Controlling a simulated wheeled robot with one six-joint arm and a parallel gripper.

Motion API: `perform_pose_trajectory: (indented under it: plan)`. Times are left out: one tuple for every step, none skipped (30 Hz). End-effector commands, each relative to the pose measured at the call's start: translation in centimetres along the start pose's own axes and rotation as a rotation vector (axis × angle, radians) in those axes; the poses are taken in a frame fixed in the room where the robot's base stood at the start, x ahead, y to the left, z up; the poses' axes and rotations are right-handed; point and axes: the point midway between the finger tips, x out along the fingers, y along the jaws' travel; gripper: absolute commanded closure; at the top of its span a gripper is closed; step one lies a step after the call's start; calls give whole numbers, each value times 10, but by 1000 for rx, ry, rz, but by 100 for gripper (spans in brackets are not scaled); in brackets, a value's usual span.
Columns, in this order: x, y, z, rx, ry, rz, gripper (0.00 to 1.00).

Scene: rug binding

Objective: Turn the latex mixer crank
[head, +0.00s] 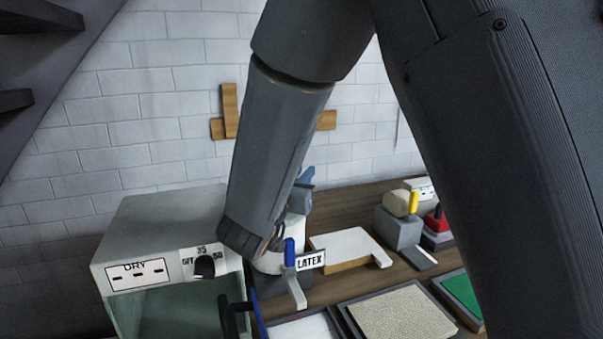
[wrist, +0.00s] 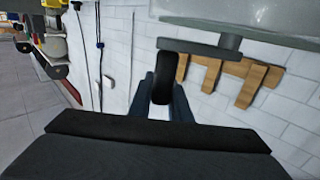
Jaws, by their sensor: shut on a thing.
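The latex mixer (head: 268,263), a pale drum with a LATEX sign (head: 310,260), stands on the bench beside the dryer. My forearm hides much of its top in the head view. The wrist view is upside down. It shows the pale grey drum (wrist: 265,12) at top right and a grey crank arm (wrist: 198,48) running from it to an upright black crank handle (wrist: 163,80). My gripper (wrist: 166,92) is shut on that handle, with a blue-grey finger on either side. In the head view, a blue-grey part (head: 305,178) shows beside my forearm; I cannot tell whether it is my gripper.
A blue-handled lever (head: 290,252) sticks out at the mixer's front. The dryer box (head: 150,225) stands close on the left. A white block (head: 350,247), a grey tool (head: 400,225) and trays (head: 400,312) fill the bench to the right. A wooden rack (head: 229,112) hangs on the brick wall.

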Motion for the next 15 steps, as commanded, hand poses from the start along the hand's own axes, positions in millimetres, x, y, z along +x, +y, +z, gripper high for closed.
perform_pose_trajectory:
  plan:
    - [0, 0, 0, 1, 1, 0, 100]
    - [0, 0, 0, 1, 1, 0, 100]
    - [0, 0, 0, 1, 1, 0, 100]
    - [0, 0, 0, 1, 1, 0, 100]
    - [0, 0, 0, 1, 1, -1, 100]
    - [0, 0, 0, 1, 1, -1, 100]
    - [0, 0, 0, 1, 1, -1, 78]
    - [0, 0, 0, 1, 1, -1, 73]
    - [0, 0, 0, 1, 1, -1, 66]
    - [0, 0, 0, 1, 1, -1, 64]
    - [0, 0, 0, 1, 1, -1, 64]
    - [0, 0, 0, 1, 1, -1, 64]
    - [0, 0, 0, 1, 1, -1, 64]
    - [0, 0, 0, 1, 1, -1, 64]
    - [0, 0, 0, 1, 1, -1, 64]
